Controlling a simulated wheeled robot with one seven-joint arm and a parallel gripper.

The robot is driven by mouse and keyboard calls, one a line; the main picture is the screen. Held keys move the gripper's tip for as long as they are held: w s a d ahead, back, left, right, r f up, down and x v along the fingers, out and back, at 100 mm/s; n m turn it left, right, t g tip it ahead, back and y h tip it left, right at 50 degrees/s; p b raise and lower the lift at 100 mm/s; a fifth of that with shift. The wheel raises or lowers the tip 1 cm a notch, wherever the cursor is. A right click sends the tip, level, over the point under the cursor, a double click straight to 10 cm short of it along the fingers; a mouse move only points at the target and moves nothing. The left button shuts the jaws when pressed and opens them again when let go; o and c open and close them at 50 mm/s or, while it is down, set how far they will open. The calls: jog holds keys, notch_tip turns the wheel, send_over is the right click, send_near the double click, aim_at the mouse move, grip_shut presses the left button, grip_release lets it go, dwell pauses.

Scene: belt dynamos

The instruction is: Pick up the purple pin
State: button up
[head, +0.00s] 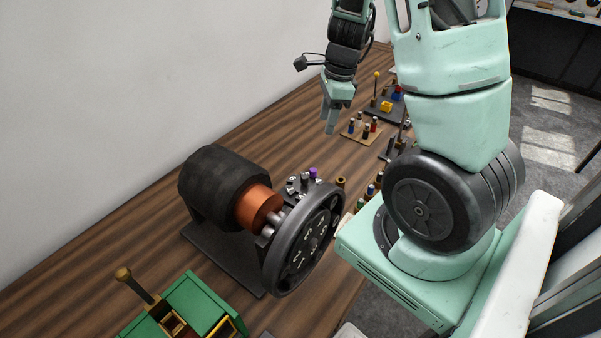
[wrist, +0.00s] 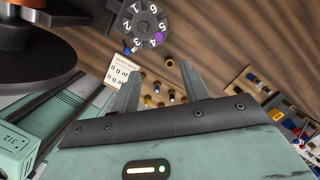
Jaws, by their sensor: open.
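The purple pin (head: 313,172) stands at the edge of a dark cluster of pegs, just behind the large wheel in the head view. In the wrist view the purple pin (wrist: 158,37) sits at the rim of a dark round numbered dial (wrist: 142,22). My gripper (head: 330,130) is empty and points down, above and beyond the pin in the head view. In the wrist view the two fingers of my gripper (wrist: 160,70) are spread apart, with the pin beyond their tips. The pin's lower part is hidden.
A black dynamo (head: 222,182) with an orange belt drum (head: 257,207) and a big dark wheel (head: 305,240) stand near the pin. A green box (head: 195,305) is at front. A small peg board (head: 352,138) lies under my gripper. Brown table (head: 125,225) is clear at left.

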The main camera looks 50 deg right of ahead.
send_over(313, 170)
jog(key=s+d, duration=0.1)
jog(key=f+b, duration=0.1)
jog(key=f, duration=0.9)
jog(key=shift+d, duration=0.2)
jog(key=shift+w+a+f, duration=0.15)
jog(key=shift+f, duration=0.9)
jog(key=shift+w+a+f, duration=0.15)
jog(key=shift+a+f, duration=0.05)
jog(key=shift+f, duration=0.9)
jog(key=shift+w+a+f, duration=0.15)
jog(key=shift+f, duration=0.9)
grip_shut()
